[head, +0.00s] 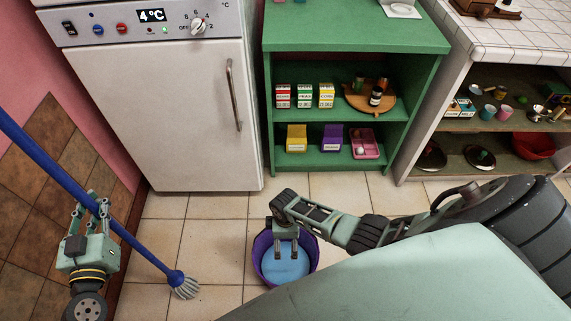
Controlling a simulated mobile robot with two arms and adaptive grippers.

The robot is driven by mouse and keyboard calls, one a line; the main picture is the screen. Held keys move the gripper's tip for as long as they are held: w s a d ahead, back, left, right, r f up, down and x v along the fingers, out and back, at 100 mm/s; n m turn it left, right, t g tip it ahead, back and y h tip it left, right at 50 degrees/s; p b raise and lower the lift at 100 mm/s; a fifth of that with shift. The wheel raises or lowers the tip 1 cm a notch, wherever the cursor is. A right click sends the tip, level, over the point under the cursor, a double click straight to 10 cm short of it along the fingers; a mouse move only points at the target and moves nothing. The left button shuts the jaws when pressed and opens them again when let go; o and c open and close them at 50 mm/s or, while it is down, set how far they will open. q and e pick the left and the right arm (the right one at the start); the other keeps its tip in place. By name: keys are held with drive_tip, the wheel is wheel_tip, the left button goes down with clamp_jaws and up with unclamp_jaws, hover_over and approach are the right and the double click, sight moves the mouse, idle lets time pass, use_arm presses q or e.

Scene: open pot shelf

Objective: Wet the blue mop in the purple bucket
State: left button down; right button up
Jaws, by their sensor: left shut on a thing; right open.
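The blue mop (142,249) slants down from the upper left, and its pale mop head (187,289) is low, at or just above the tiled floor, left of the bucket. My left gripper (96,208) is shut around the blue handle. The purple bucket (258,262) stands on the floor at the lower middle with light blue water (286,264) in it. My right gripper (285,245) is open and empty, over the far side of the bucket. Whether its fingertips touch the rim or the water I cannot tell.
A white fridge (155,120) stands behind the mop. A green shelf (350,45) with boxes stands behind the bucket, and an open pot shelf (490,127) is at the right. Bare floor tiles (212,235) lie between mop head and bucket. A brown-tiled wall (45,190) borders the left.

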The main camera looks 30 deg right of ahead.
wheel_tip(320, 180, down, 6)
drive_tip(key=b, duration=0.5)
idle(0.5)
